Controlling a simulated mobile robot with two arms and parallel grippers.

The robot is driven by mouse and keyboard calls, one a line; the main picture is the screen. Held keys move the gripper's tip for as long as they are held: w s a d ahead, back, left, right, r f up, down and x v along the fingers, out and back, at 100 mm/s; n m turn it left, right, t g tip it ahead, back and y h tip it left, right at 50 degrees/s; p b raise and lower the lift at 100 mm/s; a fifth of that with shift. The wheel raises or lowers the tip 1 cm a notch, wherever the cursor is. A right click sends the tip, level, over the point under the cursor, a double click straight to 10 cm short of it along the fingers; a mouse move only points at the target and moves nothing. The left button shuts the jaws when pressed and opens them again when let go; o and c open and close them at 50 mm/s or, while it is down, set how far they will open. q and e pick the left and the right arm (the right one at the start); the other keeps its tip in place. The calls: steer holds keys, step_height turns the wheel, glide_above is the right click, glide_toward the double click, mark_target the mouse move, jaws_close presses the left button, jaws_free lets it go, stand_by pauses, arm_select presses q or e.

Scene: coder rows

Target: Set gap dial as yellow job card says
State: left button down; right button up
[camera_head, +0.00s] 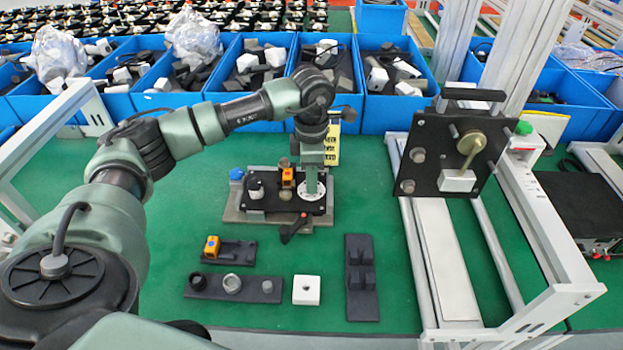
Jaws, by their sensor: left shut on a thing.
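The yellow job card (332,150) stands upright behind the fixture, partly hidden by my left arm; its dark print is too small to read. The black fixture (283,206) sits on a grey base in the middle of the green table. A white round dial plate (318,194) lies at its right end. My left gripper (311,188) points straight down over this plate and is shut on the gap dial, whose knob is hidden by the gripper. The dial's setting cannot be read. My right gripper is not in view.
A blue knob (236,174) and an orange block (288,177) are on the fixture. A black lever (292,229) sticks out in front. Holders, a white block (306,290) and a black stand (361,278) lie nearer. A frame with a black panel (440,140) stands right; blue bins (385,115) line the back.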

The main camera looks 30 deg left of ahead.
arm_select(q)
steer(key=shift+w+r, duration=0.1)
steer(key=c, duration=1.2)
jaws_free()
steer(key=shift+c, duration=0.2)
step_height(320, 180, up, 8)
steer(key=shift+f+b, duration=0.1)
steer(key=shift+b, duration=0.45)
